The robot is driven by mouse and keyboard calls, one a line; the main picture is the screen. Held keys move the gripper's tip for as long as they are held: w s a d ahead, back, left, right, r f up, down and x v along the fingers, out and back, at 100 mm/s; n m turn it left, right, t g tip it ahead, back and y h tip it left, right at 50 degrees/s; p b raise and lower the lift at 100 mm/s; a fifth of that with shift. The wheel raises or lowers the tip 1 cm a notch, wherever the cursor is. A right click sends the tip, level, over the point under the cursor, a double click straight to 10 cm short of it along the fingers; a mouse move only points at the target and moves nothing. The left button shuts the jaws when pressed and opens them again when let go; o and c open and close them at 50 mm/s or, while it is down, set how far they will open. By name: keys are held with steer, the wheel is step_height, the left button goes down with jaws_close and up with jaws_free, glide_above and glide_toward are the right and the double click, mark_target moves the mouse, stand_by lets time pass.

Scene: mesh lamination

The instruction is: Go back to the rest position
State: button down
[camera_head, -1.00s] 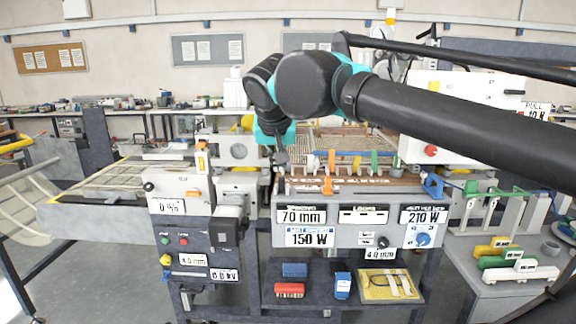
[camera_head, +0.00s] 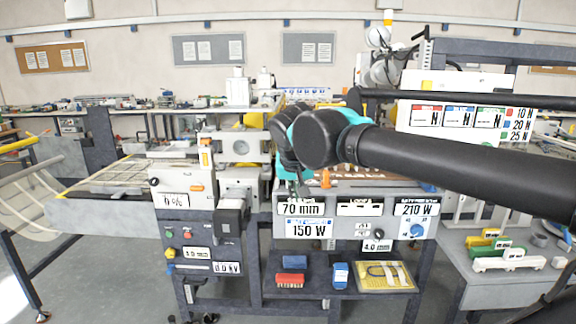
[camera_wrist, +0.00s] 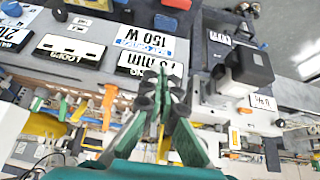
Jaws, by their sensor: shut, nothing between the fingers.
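My gripper (camera_wrist: 165,95) shows in the wrist view with its green fingers together and nothing between them. It hangs close to the front panel of the lamination machine (camera_wrist: 105,70), by the "70 mm" and "150 W" labels. In the head view my arm reaches in from the right, and its wrist end is above the left part of the machine's front panel (camera_head: 335,229). The fingers are small and partly hidden there. An orange clip (camera_head: 326,179) stands on the machine just right of my wrist.
A grey control cabinet (camera_head: 188,225) stands at left, with a black box (camera_head: 230,217) projecting from its front. The shelf below holds a red brush (camera_head: 290,280), a blue box (camera_head: 340,275) and a yellow tray (camera_head: 385,277). At right is a low table with coloured blocks (camera_head: 495,240).

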steer(key=s+d+f+g, duration=0.1)
steer(key=d+f, duration=0.5)
steer(key=f, duration=0.3)
steer(key=s+d+f+g, duration=0.1)
steer(key=s+d+f, duration=0.1)
steer(key=d+f, duration=0.5)
steer(key=s+d+f, duration=0.3)
steer(key=s+f, duration=0.5)
steer(key=f, duration=0.4)
steer(key=shift+d+f+y, duration=0.3)
steer(key=shift+d+f, duration=0.05)
steer(key=shift+d, duration=0.05)
